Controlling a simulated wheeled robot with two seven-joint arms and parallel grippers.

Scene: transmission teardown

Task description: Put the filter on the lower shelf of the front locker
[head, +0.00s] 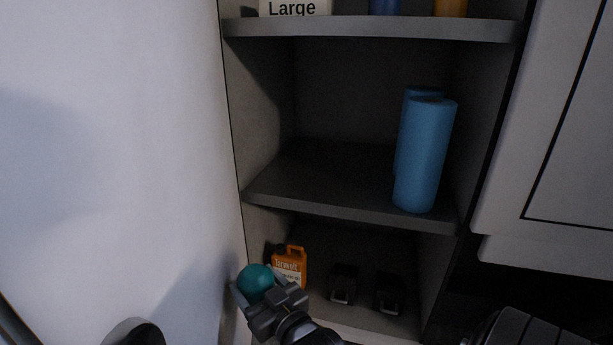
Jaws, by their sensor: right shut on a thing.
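The filter (256,281) appears as a teal, rounded object at the lower left of the locker opening. My right gripper (262,297) is shut on it. The gripper covers the filter's underside. The filter is in front of the lower shelf (375,322) of the open locker, near its left wall. I cannot tell whether it is touching the shelf. My left gripper is not in view.
On the lower shelf, an orange jug (290,267) stands close behind the filter, with two dark objects (343,284) (388,294) to its right. Blue rolls (425,155) stand on the middle shelf (330,206). A white panel (120,150) borders the left.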

